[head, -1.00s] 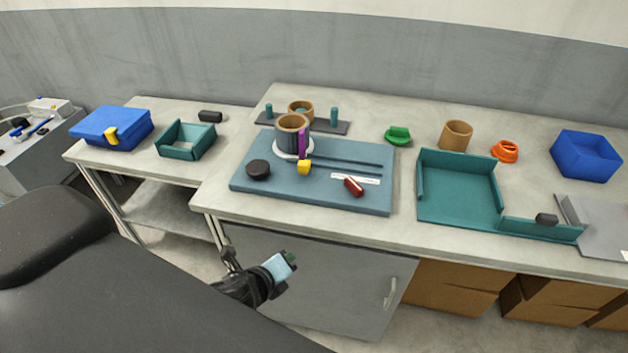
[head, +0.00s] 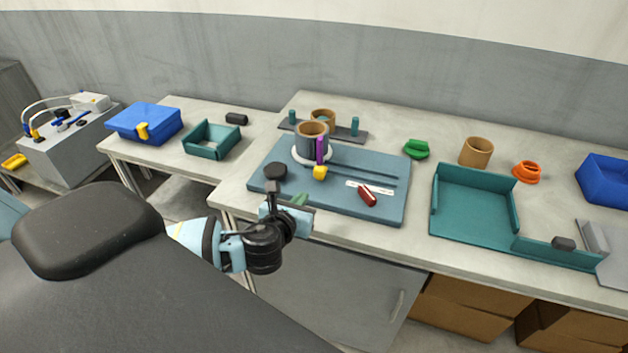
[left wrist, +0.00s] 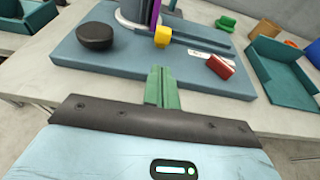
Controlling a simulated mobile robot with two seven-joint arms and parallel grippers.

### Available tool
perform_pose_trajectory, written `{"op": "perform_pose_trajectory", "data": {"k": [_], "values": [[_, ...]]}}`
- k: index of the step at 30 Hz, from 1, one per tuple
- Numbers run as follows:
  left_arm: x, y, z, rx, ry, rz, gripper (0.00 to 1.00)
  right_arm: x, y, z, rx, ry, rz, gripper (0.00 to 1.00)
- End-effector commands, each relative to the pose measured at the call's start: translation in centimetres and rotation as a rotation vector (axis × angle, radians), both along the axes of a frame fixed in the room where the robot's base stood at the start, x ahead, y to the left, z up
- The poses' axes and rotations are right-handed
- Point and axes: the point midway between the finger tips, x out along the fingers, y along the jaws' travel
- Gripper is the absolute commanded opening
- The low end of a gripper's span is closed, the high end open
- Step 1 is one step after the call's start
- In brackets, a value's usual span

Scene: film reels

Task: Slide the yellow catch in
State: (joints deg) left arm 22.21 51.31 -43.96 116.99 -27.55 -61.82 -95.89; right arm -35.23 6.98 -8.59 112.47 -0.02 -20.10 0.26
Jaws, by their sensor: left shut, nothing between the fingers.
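A small yellow block (head: 320,172), which looks like the catch, sits on the blue-grey board (head: 385,210) at the foot of an upright purple bar (head: 321,150). It also shows near the top of the left wrist view (left wrist: 162,37). My right gripper is not in view.
A black knob (head: 275,171) and a red piece (head: 368,196) are on the board, either side of the yellow block. A teal tray (head: 470,205) stands to the right. A blue box (head: 158,118) with another yellow piece (head: 143,132) sits at the left.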

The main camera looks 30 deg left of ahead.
Motion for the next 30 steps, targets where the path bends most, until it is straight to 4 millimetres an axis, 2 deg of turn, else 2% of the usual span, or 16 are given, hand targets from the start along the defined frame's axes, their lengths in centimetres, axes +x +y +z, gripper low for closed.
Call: {"op": "perform_pose_trajectory", "data": {"k": [8, 15, 21, 30], "values": [[4.9, 1.2, -1.8, -0.002, 0.002, 0.003, 0.0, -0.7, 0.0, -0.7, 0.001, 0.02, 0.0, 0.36], [7.9, 1.9, -1.6, -0.002, 0.0, 0.002, 0.0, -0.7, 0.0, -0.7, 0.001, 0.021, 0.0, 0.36], [8.8, 2.1, -1.6, -0.001, 0.0, 0.0, 0.0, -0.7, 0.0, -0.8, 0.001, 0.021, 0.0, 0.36], [8.8, 2.1, -1.6, -0.001, 0.0, 0.0, 0.0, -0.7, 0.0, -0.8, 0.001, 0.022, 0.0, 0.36]]}}
